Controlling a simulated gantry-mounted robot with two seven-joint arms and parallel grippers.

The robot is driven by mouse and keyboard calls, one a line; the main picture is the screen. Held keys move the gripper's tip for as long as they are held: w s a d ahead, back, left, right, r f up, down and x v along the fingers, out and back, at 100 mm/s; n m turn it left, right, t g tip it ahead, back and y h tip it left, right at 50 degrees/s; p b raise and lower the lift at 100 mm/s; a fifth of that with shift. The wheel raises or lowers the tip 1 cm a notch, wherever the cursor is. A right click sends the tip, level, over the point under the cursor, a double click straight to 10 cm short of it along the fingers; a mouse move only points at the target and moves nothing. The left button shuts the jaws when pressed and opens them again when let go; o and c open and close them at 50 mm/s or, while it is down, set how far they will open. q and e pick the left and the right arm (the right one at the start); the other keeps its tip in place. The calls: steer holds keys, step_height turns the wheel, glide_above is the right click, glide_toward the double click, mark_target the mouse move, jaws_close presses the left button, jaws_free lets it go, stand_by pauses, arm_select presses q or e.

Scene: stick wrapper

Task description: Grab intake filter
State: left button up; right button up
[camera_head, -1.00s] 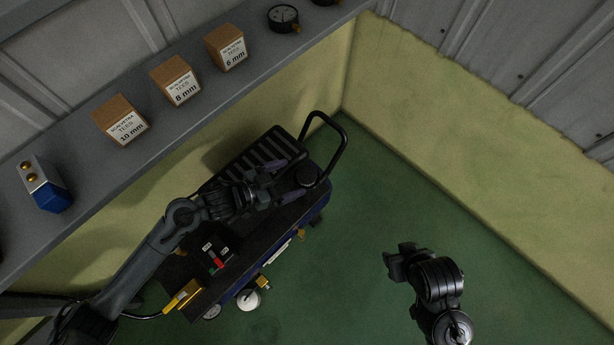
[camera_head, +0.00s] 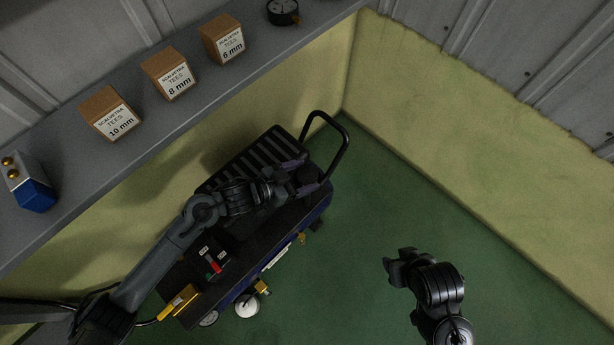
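The intake filter (camera_head: 308,174) looks like a short dark round part on top of the compressor (camera_head: 317,212), at its far right end near the black handle. My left gripper (camera_head: 304,176) reaches it from the left, with its two fingers apart on either side of the filter. Whether the fingers touch it is too dark and small to tell. The gripper's body partly hides the compressor top. My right gripper (camera_head: 392,267) is over the green floor at the lower right, away from the compressor; its finger opening cannot be made out.
The black handle (camera_head: 345,150) rises beside the filter. A red switch (camera_head: 214,265), a yellow part (camera_head: 178,301) and gauges sit at the compressor's near end. A grey shelf (camera_head: 140,145) holds boxes above. The green floor (camera_head: 420,215) at right is clear.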

arm_select(q)
steer(key=shift+d, duration=0.1)
steer(key=c, duration=0.7)
steer(key=shift+r, duration=0.2)
